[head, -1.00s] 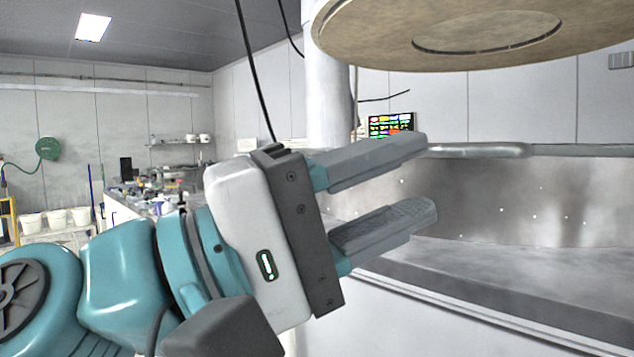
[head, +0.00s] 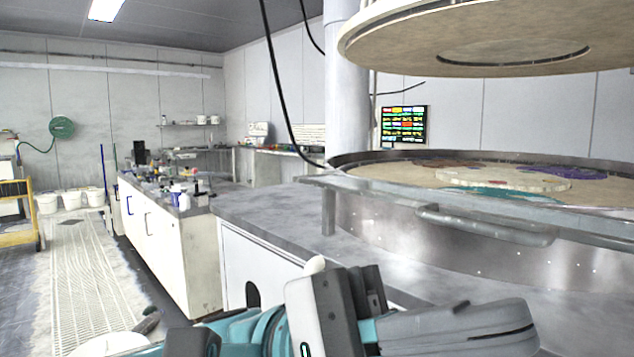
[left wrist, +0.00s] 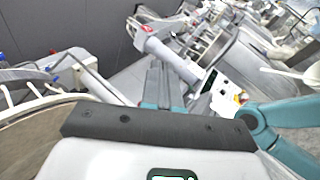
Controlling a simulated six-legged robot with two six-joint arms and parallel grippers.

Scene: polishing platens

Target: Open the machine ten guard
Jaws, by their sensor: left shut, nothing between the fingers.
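The machine on the right has a curved metal guard (head: 400,228) around its lower platen (head: 400,178), with a grey handle bar (head: 485,226) along its front. No machine number is readable. The guard stands in front of the platen, and I cannot tell if it is latched. My left gripper (head: 520,330) is low in the head view, below the handle bar and apart from it in the picture. Its fingers are shut and empty; they also show in the left wrist view (left wrist: 164,78). My right gripper is not in view.
A round upper platen (head: 480,25) hangs above the lower one. A grey bench top (head: 265,208) runs left of the machine, with a cluttered white cabinet (head: 165,235) beyond. Buckets (head: 70,201) stand at the far left. The wrist view shows a control panel (left wrist: 222,84).

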